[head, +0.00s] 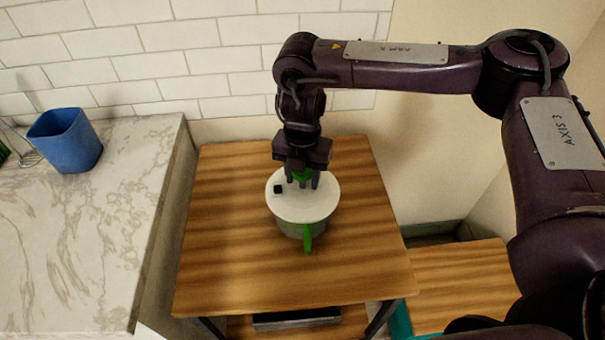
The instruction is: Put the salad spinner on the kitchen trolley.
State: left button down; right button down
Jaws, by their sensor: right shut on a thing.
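The salad spinner (295,210) has a white round lid, a small black button and a green handle or spout on its near side. It is over the middle of the wooden top of the kitchen trolley (225,260), and appears upright. Whether its base touches the wood is hard to tell from above. My right gripper (302,180) points down at the top of the lid and is shut on a green part there, the spinner's knob. The fingers hide most of that knob. My left gripper is out of view.
A marble counter (90,240) stands left of the trolley, with a blue cup (65,140) on it. A white tiled wall (140,50) is behind. A lower wooden surface (460,285) is at the right. The trolley top has free room around the spinner.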

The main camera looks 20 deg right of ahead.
jog(key=c, duration=0.8)
grip_release()
notch_tip(320, 180, up, 12)
jog(key=shift+r+p, duration=0.1)
jog(key=shift+p, duration=0.25)
